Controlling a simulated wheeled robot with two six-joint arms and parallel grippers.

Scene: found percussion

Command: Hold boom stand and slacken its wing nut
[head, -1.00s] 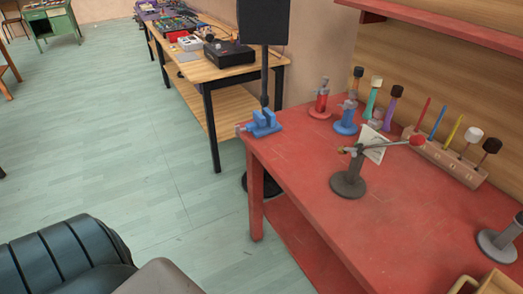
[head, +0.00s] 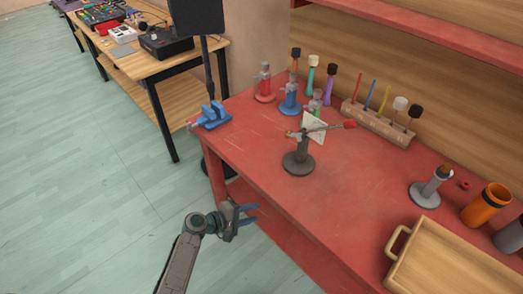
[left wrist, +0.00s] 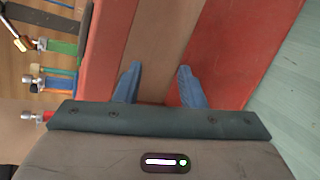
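The boom stand (head: 298,162) stands upright on the red workbench, with a round dark grey base. A pale card (head: 313,127) is at the boom. A small brass-coloured part shows near the post top; whether it is the wing nut I cannot tell. My left gripper (head: 252,216) is low, in front of the bench's front edge, apart from the stand. Its blue fingers are open and empty, and they also show in the left wrist view (left wrist: 160,86). My right gripper is out of view.
A blue vise (head: 212,117) sits at the bench's left corner. Red (head: 264,86) and blue (head: 289,97) stands are behind the boom stand. A wooden block (head: 378,124) holds mallets. A grey stand (head: 426,192), orange cup (head: 486,205) and wooden tray (head: 450,262) are at right.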

